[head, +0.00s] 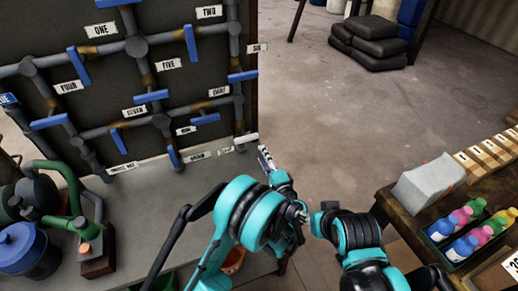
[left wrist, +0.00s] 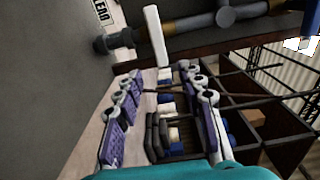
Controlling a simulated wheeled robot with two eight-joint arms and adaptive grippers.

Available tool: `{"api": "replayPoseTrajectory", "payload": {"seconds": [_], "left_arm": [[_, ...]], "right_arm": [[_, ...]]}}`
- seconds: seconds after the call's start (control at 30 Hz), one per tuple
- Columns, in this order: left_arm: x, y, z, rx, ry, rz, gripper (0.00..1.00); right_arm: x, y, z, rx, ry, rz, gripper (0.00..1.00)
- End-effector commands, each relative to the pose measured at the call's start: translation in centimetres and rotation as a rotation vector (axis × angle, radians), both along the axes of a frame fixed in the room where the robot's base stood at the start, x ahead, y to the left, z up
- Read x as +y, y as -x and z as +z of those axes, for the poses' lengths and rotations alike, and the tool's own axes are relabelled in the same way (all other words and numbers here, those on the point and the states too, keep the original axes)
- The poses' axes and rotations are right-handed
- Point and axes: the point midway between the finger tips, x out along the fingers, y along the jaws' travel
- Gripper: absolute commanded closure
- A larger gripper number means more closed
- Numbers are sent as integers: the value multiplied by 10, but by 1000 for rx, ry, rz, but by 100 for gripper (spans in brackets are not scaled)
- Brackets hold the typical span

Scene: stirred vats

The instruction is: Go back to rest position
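My left gripper (head: 266,158) is at the lower right corner of the pipe board, beside a white lever (head: 246,138). In the left wrist view its two purple-padded fingers (left wrist: 165,98) are spread apart with nothing between them. The white lever (left wrist: 155,36) stands beyond the fingertips there, apart from them. My right arm reaches in from the lower right of the head view, with turquoise links close to my left arm. I cannot make out its gripper fingers.
The pipe board (head: 170,55) with blue levers stands behind a grey bench (head: 165,195). Green pumps and a blue vat (head: 22,245) are at left. At right, a wooden table (head: 400,212) carries coloured bottles (head: 465,228) and a grey box (head: 428,182). Open floor (head: 330,110) lies between.

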Motion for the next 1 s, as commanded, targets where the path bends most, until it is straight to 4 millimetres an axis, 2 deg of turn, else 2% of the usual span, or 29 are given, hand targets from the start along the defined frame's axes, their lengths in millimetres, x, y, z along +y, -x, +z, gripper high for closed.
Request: {"api": "replayPoseTrajectory", "payload": {"seconds": [0.17, 0.67, 0.77, 0.87, 1.0], "left_arm": [[-2, 7, 0, 0, 0, 1, 61], [3, 5, 3, 8, 10, 7, 61], [20, 1, 13, 43, 53, 32, 61], [53, -1, 29, 106, 136, 76, 61], [108, 9, 53, 209, 298, 153, 61]], "right_arm": [[0, 0, 0, 0, 0, 0, 60], [0, 0, 0, 0, 0, 0, 60], [0, 0, 0, 0, 0, 0, 60], [0, 0, 0, 0, 0, 0, 60], [0, 0, 0, 0, 0, 0, 60]]}}
